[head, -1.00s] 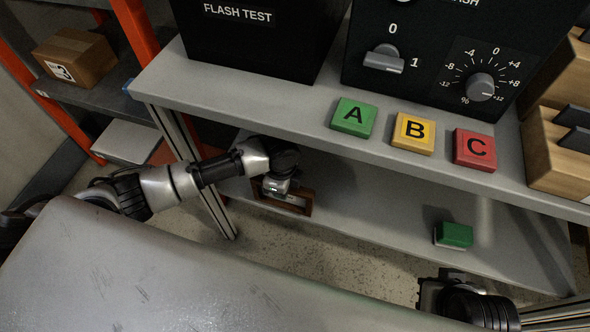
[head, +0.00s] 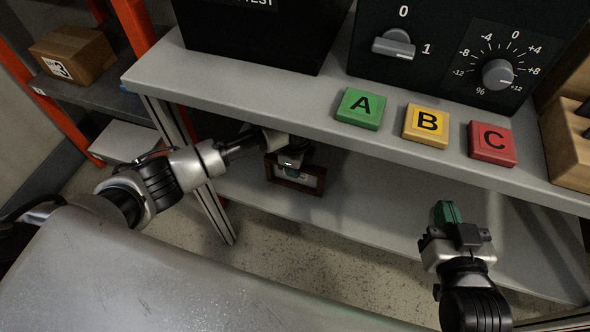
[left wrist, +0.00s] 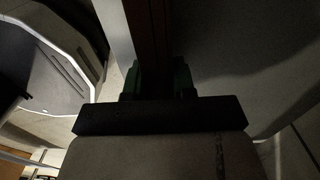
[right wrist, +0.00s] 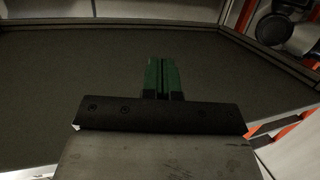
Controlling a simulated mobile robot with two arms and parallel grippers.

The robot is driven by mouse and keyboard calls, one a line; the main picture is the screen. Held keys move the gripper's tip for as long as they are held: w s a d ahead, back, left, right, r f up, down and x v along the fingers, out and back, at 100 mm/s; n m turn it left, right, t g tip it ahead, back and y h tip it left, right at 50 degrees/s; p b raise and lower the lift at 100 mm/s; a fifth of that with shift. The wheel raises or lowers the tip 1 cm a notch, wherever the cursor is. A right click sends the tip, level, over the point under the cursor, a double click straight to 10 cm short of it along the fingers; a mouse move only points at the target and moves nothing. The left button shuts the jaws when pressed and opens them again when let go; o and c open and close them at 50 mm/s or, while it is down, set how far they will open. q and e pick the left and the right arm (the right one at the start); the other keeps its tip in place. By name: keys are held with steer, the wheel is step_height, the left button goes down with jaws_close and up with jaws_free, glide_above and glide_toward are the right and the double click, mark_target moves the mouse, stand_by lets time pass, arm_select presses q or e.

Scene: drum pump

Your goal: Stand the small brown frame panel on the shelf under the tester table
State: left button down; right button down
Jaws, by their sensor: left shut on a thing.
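The small brown frame panel (head: 296,185) is upright at the lower shelf, under the tester table (head: 240,100), in the head view. Whether its bottom edge touches the shelf I cannot tell. My left gripper (head: 291,162) is shut on its upper part. In the left wrist view the brown panel (left wrist: 148,45) runs up between the green finger pads. My right gripper (head: 446,213) is over the right part of the lower shelf (head: 390,205), well apart from the panel. In the right wrist view its green fingers (right wrist: 162,78) are together, with only a thin slit and nothing visible between them.
The table's front edge passes above my left gripper. Green A (head: 361,109), yellow B (head: 426,126) and red C (head: 492,143) blocks sit on the tabletop. The lower shelf is clear between the panel and my right gripper. A carton (head: 72,54) is on the rack at left.

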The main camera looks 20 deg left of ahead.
arm_select(q)
steer(key=shift+f, duration=0.55)
arm_select(e)
steer(key=shift+w+a+r+t, duration=0.1)
steer(key=shift+a+r+t, duration=0.05)
steer(key=shift+r+t, duration=0.35)
steer(key=shift+w+a+r+t, duration=0.1)
steer(key=shift+r+t, duration=0.3)
steer(key=shift+r, duration=0.05)
arm_select(q)
steer(key=shift+f, duration=0.15)
steer(key=c, duration=0.9)
jaws_free()
